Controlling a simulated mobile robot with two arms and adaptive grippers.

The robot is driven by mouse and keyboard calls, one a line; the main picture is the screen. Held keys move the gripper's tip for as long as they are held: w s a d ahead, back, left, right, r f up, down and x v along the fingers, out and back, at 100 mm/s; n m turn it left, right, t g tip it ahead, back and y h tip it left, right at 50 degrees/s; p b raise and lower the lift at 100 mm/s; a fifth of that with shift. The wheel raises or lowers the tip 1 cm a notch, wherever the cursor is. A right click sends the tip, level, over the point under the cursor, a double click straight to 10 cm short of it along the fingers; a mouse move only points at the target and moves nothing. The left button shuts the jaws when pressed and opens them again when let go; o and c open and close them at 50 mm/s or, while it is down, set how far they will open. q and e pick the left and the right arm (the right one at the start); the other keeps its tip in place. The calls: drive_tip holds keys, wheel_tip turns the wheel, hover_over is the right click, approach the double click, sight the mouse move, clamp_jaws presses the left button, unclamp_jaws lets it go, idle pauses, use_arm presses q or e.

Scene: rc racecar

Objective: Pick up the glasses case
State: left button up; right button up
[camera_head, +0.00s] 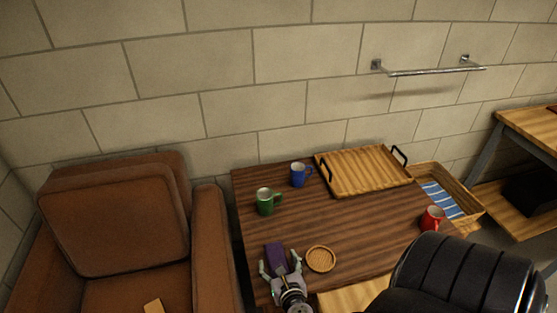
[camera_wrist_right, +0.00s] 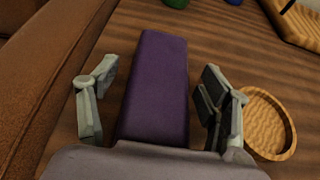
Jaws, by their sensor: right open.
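The glasses case is a long purple box (camera_head: 276,257) lying on the wooden table near its front left. In the right wrist view the purple case (camera_wrist_right: 158,85) lies lengthwise between the two fingers. My right gripper (camera_head: 280,267) is open, with one finger on each side of the case. In the right wrist view the gripper (camera_wrist_right: 158,105) shows gaps between its fingers and the case. The near end of the case is hidden by the gripper body. My left gripper is not in view.
A round wooden coaster (camera_head: 320,259) lies just right of my right gripper. Green (camera_head: 267,202), blue (camera_head: 300,175) and red (camera_head: 432,218) mugs and a wooden tray (camera_head: 362,172) stand on the table (camera_head: 340,225). A brown armchair (camera_head: 115,225) stands close at the left.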

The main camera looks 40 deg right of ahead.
drive_tip(key=shift+c, duration=0.4)
drive_tip(key=c, duration=1.2)
